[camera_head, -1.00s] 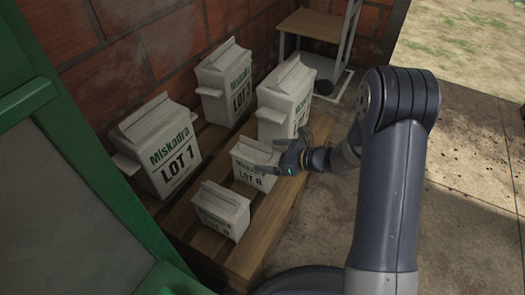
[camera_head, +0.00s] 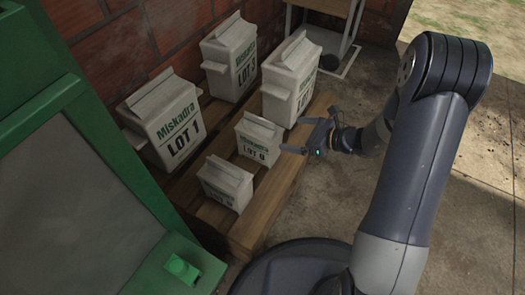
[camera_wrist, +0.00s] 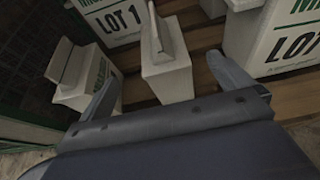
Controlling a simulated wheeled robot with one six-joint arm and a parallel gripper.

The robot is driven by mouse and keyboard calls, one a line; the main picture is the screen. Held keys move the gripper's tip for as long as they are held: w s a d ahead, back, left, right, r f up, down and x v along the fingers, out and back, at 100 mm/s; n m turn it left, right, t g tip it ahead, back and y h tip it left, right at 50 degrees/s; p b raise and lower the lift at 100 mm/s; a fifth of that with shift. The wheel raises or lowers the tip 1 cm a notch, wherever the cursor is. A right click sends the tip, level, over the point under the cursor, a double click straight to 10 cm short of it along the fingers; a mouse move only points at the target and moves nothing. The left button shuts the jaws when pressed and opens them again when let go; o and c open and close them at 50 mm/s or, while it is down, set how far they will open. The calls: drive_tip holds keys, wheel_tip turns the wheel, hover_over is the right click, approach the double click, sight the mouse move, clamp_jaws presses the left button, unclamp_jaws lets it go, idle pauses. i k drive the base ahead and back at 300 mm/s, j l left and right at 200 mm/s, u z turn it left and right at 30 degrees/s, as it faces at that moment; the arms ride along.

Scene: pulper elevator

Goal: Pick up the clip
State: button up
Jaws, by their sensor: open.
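I cannot make out a separate clip with certainty in either view. My gripper (camera_head: 297,135) is open and empty, just right of the small white LOT 6 bag (camera_head: 257,140) with a folded upright top. In the wrist view, a small white bag (camera_wrist: 167,83) with an upright top flap stands ahead, between the two spread fingers. My gripper (camera_wrist: 168,88) seems apart from it. Another small bag (camera_wrist: 75,75) is to its left in that view. The head view shows another small bag (camera_head: 227,183) in front of LOT 6.
The bags stand on a wooden pallet (camera_head: 262,205). Larger bags stand behind: LOT 1 (camera_head: 165,125), one at the back (camera_head: 231,58) and one at right (camera_head: 290,82). A green machine (camera_head: 110,150) fills the left; a small green block (camera_head: 182,268) sits low there. Concrete floor at right is clear.

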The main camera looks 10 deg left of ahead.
sight(182, 269)
drive_tip(key=l+u, duration=0.15)
drive_tip(key=u, duration=0.75)
drive_tip(key=j+u, duration=0.15)
drive_tip(key=u, duration=0.4)
